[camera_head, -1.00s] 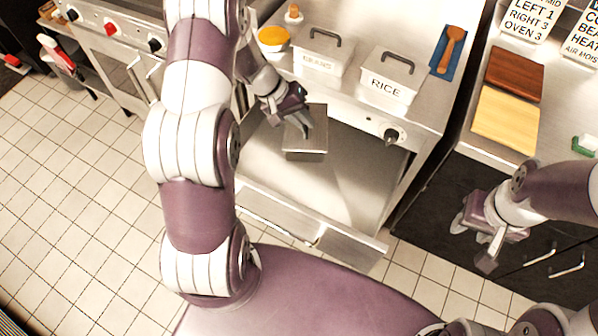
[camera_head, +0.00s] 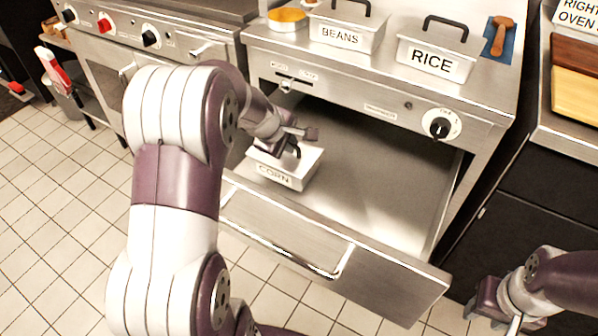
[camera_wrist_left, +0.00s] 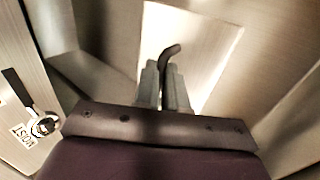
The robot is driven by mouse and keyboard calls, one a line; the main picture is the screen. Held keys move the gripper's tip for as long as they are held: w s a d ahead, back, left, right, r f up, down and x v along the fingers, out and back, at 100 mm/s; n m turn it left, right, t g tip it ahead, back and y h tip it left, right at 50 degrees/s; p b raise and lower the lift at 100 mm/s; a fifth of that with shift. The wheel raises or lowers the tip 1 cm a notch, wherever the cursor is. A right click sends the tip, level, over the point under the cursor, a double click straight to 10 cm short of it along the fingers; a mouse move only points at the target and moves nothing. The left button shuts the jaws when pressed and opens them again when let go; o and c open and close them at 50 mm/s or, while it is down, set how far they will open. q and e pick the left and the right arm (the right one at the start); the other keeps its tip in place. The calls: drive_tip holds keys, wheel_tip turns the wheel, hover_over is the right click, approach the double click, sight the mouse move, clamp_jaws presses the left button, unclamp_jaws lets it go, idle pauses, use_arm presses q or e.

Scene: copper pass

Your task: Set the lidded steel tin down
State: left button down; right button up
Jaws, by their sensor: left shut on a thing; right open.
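The lidded steel tin (camera_head: 285,172), labelled CORN, is in the open compartment under the counter, near its left front. My left gripper (camera_head: 292,142) is shut on the dark handle on its lid. The left wrist view shows the fingers (camera_wrist_left: 163,85) closed around the handle (camera_wrist_left: 169,58), with the bright lid (camera_wrist_left: 205,45) below. I cannot tell whether the tin's base touches the compartment floor (camera_head: 375,180). My right gripper (camera_head: 500,308) is open and empty at the lower right, away from the tin.
The BEANS tin (camera_head: 340,38) and RICE tin (camera_head: 432,63) stand on the counter above. A drawer-like front panel (camera_head: 330,250) with a bar handle borders the compartment's near side. The compartment floor right of the tin is clear. A knob (camera_head: 439,128) is at the right.

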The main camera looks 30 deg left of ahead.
sight(289, 156)
use_arm(q)
wheel_tip(289, 156, down, 4)
drive_tip(key=shift+f+b, duration=0.1)
drive_tip(key=shift+b, duration=1)
drive_tip(key=c, duration=1.2)
unclamp_jaws()
drive_tip(key=shift+p+v, duration=2.4)
drive_tip(key=shift+v, duration=3.7)
